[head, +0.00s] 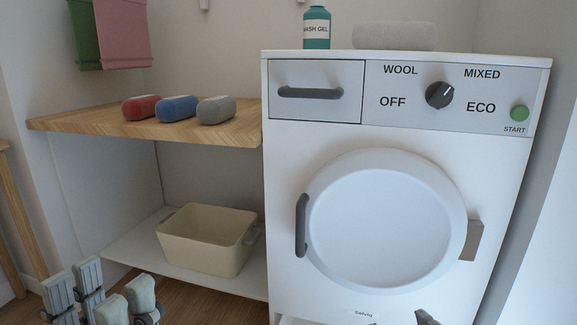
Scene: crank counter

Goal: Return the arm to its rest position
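My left gripper (100,298) is low at the bottom left, in front of the wooden floor and lower shelf. Its grey fingers stand apart with nothing visible between them. Only a small dark tip of my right gripper (426,318) shows at the bottom edge, below the washing machine door; its state cannot be made out. The washing machine (285,170) has its round door (380,225) shut and its drawer (315,75) closed. The dark dial (439,95) has its mark toward MIXED. The green START button (519,113) is at the panel's right.
A wooden shelf (80,121) holds a red (141,107), a blue (178,108) and a grey roll (216,110). A beige basket (205,240) stands on the white lower shelf. A wash gel bottle (317,30) and a pale rolled towel (395,36) sit on the machine.

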